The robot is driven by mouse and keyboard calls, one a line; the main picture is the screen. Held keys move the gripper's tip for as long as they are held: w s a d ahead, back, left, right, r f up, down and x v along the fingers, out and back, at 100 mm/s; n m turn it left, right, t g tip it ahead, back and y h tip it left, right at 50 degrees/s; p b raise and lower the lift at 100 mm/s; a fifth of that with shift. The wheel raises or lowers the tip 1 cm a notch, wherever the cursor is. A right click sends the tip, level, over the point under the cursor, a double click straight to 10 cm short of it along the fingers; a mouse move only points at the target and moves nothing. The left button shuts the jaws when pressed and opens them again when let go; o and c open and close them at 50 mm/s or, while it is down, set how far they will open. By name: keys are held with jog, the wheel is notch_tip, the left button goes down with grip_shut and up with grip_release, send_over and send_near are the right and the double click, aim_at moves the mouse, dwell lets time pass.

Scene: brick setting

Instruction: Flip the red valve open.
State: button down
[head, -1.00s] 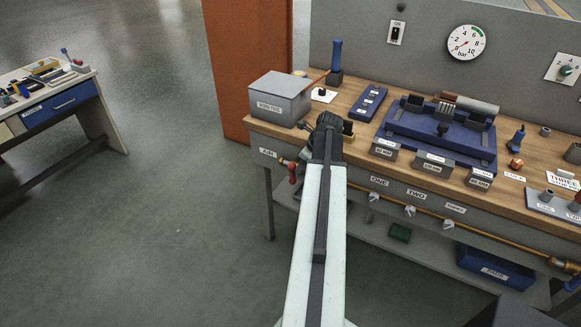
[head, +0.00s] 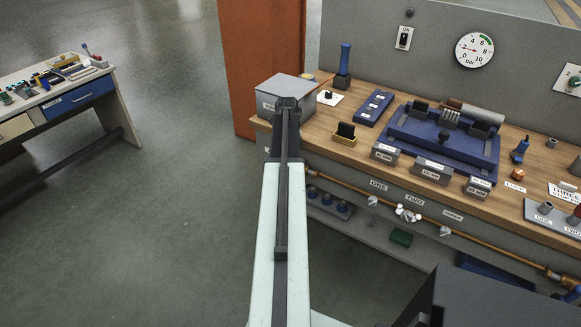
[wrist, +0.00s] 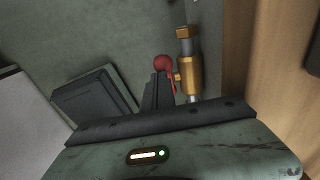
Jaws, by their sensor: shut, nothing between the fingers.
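The red valve shows in the wrist view as a round red knob (wrist: 164,62) on a short red lever beside a brass body (wrist: 189,74). The lever lies close along the left side of the brass body. My gripper (wrist: 160,78) is shut and empty, its dark fingers just left of the lever with their tips near the knob. I cannot tell whether they touch it. In the head view my arm hides the valve and the gripper.
The workbench (head: 345,152) stands to the right, with a grey box (head: 287,93) on its near left corner. A brass pipe (head: 400,210) runs along its front. A pressure gauge (head: 474,50) hangs on the back panel. Open floor (head: 180,230) lies to the left.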

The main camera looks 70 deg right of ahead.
jog(key=shift+w+d+f+b, duration=0.15)
jog(key=shift+w+f+b, duration=0.25)
jog(key=shift+w, duration=0.2)
jog(key=shift+w+d+f+b, duration=0.15)
jog(key=shift+w+f+b, duration=0.15)
jog(key=shift+w, duration=0.25)
jog(key=shift+w+f, duration=0.1)
jog(key=shift+f, duration=0.05)
jog(key=shift+w+a+b, duration=0.2)
jog(key=shift+w+b, duration=0.05)
jog(key=shift+b, duration=0.1)
jog(key=shift+f, duration=0.1)
